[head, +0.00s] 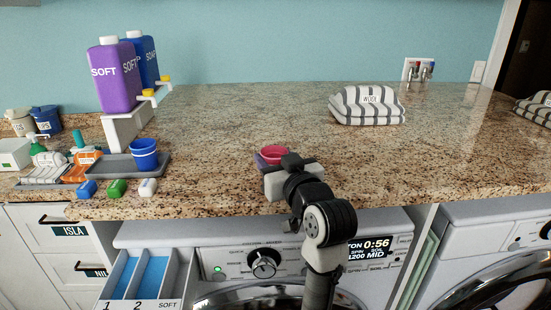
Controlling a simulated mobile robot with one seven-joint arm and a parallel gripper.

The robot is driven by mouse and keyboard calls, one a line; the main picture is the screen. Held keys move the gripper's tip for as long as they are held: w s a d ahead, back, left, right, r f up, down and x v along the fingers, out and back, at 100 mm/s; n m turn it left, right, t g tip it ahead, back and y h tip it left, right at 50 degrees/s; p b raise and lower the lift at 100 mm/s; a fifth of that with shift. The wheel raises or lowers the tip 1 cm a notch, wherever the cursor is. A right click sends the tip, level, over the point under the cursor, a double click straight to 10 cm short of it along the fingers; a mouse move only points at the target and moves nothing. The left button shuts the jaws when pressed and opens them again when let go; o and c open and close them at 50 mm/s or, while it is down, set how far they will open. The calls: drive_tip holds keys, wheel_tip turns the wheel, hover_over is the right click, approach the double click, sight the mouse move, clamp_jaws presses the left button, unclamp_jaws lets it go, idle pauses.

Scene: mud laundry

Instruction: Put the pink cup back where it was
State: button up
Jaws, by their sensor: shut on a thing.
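The pink cup (273,152) is just beyond my gripper (272,166), over the front part of the granite counter. My gripper is shut on the pink cup. Its light-coloured body and my dark wrist hide the cup's near side and lower part. Only the cup's rim and a bit of its inside show, and it looks about upright. I cannot tell whether its base touches the counter. A blue cup (144,152) stands on a grey tray (110,169) at the left.
A purple SOFT bottle (117,78) and a blue bottle (146,55) stand on a white stand behind the tray. Small blue, green and white items lie before the tray. An open detergent drawer (148,280) juts out below.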

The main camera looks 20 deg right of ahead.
drive_tip(key=shift+f, duration=0.1)
drive_tip(key=shift+f, duration=0.15)
drive_tip(key=o, duration=0.9)
drive_tip(key=shift+o, duration=0.2)
drive_tip(key=shift+r, duration=0.3)
drive_tip(key=s+b, duration=0.2)
drive_tip(key=s, duration=1)
drive_tip(key=shift+d+b, duration=0.3)
drive_tip(key=shift+b, duration=0.05)
